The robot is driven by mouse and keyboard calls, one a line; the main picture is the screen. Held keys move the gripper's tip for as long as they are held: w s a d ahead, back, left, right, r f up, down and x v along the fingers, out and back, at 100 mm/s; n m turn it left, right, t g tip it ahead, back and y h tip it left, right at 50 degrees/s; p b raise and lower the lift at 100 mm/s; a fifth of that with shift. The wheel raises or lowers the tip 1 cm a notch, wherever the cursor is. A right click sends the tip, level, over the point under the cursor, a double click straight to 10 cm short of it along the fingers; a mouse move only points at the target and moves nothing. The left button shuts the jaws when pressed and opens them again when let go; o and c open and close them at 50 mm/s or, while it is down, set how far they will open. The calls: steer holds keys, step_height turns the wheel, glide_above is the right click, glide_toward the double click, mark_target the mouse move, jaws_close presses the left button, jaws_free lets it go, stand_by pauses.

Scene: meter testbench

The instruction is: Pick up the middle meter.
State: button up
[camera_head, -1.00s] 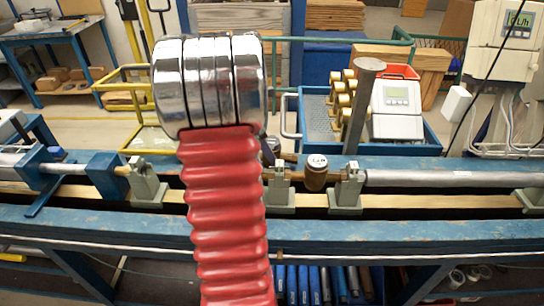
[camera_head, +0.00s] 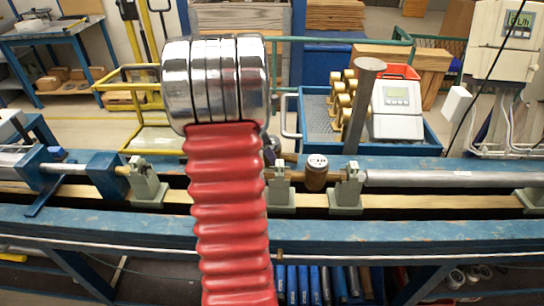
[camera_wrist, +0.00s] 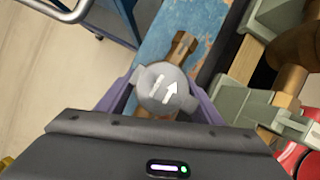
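In the wrist view, a meter with a round grey cap (camera_wrist: 163,88) marked with a white arrow lies over the blue beam, a brass pipe end beyond it. The purple fingers of my gripper (camera_wrist: 165,92) stand on both sides of the cap; whether they press on it is unclear. In the head view my red and chrome arm hides most of this spot; a bit of purple finger shows at its right edge.
Grey-green clamps (camera_head: 346,187) hold a long metal pipe (camera_head: 430,178) on the blue bench (camera_head: 400,232). Behind stand a blue tray (camera_head: 405,148) with brass fittings (camera_head: 343,97) and a white display unit (camera_head: 397,100). A grey post (camera_head: 361,105) rises near the brown meter.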

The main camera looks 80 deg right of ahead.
mark_target(277, 139)
jaws_close()
stand_by(0.5)
steer(key=shift+r, duration=0.2)
step_height(277, 139, up, 10)
steer(key=shift+f, duration=0.15)
stand_by(0.4)
stand_by(0.3)
